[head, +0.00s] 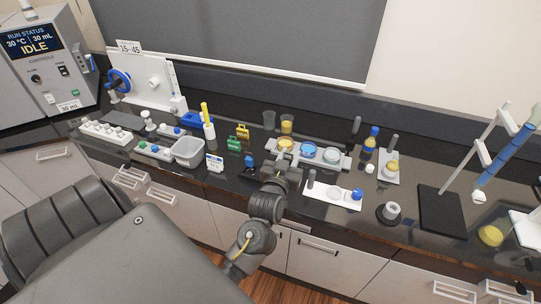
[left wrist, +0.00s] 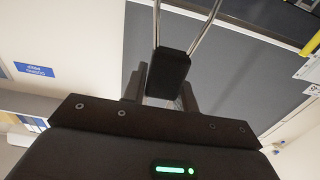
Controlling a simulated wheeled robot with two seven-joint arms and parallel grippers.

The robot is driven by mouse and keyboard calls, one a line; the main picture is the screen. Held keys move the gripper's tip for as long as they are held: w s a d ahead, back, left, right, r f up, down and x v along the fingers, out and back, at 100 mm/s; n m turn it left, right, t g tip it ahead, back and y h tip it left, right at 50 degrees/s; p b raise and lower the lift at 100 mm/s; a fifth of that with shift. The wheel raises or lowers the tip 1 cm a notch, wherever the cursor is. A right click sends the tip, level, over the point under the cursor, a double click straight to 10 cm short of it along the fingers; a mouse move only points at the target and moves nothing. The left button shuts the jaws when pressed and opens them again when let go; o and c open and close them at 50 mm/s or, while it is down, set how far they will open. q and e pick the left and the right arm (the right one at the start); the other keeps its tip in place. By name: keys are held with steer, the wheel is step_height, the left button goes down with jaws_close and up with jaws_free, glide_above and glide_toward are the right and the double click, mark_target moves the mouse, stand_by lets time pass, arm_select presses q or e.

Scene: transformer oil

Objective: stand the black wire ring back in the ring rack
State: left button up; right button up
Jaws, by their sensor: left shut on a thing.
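In the left wrist view my left gripper (left wrist: 165,98) is shut on a black block (left wrist: 168,72) with two shiny metal wires running up out of the picture. This looks like the grip of the black wire ring; its loop is outside that view. In the head view my left gripper (head: 287,167) is over the bench, at the front of the tray with coloured dishes (head: 345,160). The ring is too small or hidden to make out there. I cannot tell for sure which thing is the ring rack. My right gripper is not in view.
A white plate (head: 325,196) with a grey post and blue piece lies right of the gripper. A grey bin (head: 188,152) and small coloured items stand left. A blue-capped bottle (head: 371,141) is at the back right. A stand (head: 442,212) is farther right.

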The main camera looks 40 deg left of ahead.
arm_select(q)
steer(key=shift+w+a+f, duration=0.2)
steer(key=shift+a+f, duration=0.05)
steer(key=shift+a, duration=0.05)
steer(key=w+a+f+b, duration=0.6)
steer(key=a+f+b, duration=0.2)
steer(key=a, duration=0.3)
steer(key=shift+f, duration=0.35)
steer(key=f+b, duration=0.2)
steer(key=b, duration=0.1)
steer(key=f+b, duration=0.2)
steer(key=shift+a, duration=0.25)
steer(key=o, duration=1)
steer(key=shift+w+a+f, duration=0.1)
steer(key=shift+w, duration=0.05)
steer(key=shift+c, duration=0.2)
